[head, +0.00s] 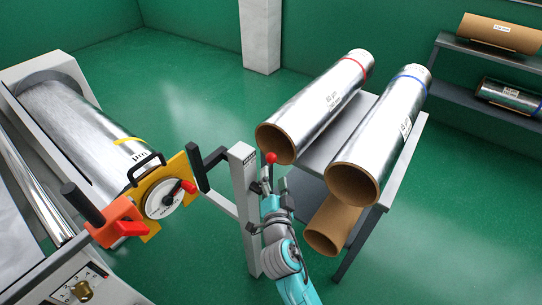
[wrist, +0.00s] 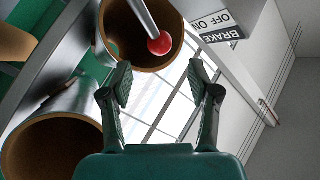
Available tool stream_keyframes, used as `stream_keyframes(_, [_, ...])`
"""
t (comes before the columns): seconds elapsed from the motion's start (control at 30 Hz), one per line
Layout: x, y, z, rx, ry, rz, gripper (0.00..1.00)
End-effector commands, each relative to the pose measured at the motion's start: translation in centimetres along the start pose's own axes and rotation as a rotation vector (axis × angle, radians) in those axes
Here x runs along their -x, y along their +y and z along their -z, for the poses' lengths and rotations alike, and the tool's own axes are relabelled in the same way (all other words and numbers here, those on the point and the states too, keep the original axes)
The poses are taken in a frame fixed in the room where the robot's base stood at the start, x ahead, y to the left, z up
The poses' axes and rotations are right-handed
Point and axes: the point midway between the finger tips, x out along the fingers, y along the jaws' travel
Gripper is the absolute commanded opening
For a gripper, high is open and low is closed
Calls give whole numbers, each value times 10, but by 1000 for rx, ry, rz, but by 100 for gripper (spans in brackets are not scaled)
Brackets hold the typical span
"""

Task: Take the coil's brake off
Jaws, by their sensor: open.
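The brake lever ends in a red ball knob (head: 271,158), beside the grey post (head: 241,165). The knob also shows in the wrist view (wrist: 159,44), on a grey rod coming from the top. A label (wrist: 220,26) reading BRAKE, OFF and ON is to its right. My gripper (head: 276,187) is open and close below the knob in the head view. In the wrist view my fingers (wrist: 158,70) are apart and empty, with the knob just beyond and between their tips. The foil coil (head: 75,115) with a yellow band lies in the machine at left.
Foil rolls with red (head: 335,95) and blue (head: 385,130) bands lie on a grey stand (head: 338,135) right of my arm. A bare cardboard tube (head: 333,226) is below them. An orange clamp (head: 118,222) and yellow plate (head: 190,165) are left of the post.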

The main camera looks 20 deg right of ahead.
Motion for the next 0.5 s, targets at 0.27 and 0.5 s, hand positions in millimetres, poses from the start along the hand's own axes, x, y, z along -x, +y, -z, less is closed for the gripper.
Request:
stream_keyframes(0.27, [-51,1,1,1,2,-2,61])
stream_keyframes(0.5, [-78,1,0,1,0,-1,61])
